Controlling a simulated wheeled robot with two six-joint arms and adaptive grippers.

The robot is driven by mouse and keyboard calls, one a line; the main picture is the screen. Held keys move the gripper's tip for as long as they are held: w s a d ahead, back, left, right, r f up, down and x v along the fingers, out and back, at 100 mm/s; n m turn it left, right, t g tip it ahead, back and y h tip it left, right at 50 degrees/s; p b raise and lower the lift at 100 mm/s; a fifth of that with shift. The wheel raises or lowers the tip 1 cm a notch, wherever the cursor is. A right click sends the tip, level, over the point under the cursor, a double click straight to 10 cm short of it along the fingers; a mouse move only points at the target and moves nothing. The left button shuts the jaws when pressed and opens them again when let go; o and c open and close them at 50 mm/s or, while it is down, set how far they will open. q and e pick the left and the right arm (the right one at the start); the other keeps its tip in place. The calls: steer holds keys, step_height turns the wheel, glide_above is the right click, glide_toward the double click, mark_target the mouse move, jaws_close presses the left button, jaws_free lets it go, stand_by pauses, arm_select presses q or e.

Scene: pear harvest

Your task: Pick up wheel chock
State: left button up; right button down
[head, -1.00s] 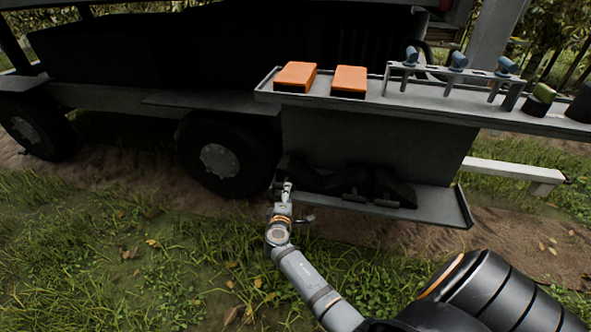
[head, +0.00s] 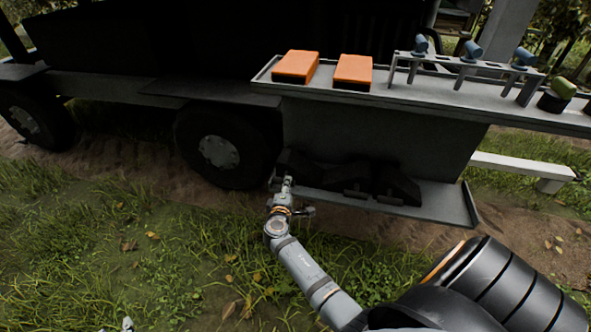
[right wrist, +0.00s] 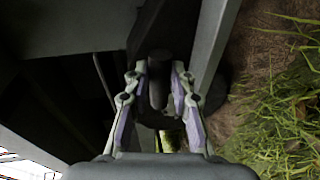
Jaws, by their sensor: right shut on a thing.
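Several black wheel chocks sit in a row on the low grey shelf (head: 455,205) below the workbench. The leftmost wheel chock (head: 298,163) is at the shelf's left end, by the tyre; its dark outline is hard to make out. My right gripper (head: 287,182) is at this chock, shut on a part of it. In the right wrist view, the fingers (right wrist: 158,88) stand on both sides of a dark rounded bar of the chock (right wrist: 157,66). A small pale tip at the bottom edge of the head view looks like my left gripper (head: 128,324); its jaws cannot be made out.
The truck wheel (head: 220,152) stands just left of the shelf. Above is the workbench (head: 430,96) with two orange boxes (head: 297,66) (head: 352,71) and a rack of blue-topped tools (head: 471,50). Open grass (head: 90,240) lies in front.

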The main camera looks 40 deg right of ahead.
steer(key=shift+w+r, duration=0.1)
arm_select(q)
steer(key=shift+s+f, duration=0.1)
stand_by(0.3)
steer(key=s+d+f+g+p, duration=0.1)
steer(key=s+f+g+p, duration=0.1)
steer(key=s+f+g, duration=0.6)
steer(key=s+a+r+g+p, duration=0.2)
steer(key=s+r+g+p, duration=0.1)
steer(key=s+r+p, duration=0.2)
steer(key=shift+s+a+y+p, duration=0.35)
steer(key=shift+s+p, duration=0.25)
steer(key=shift+p, duration=0.25)
arm_select(e)
steer(key=s+d+r, duration=0.7)
steer(key=s+r, duration=0.5)
steer(key=r, duration=0.1)
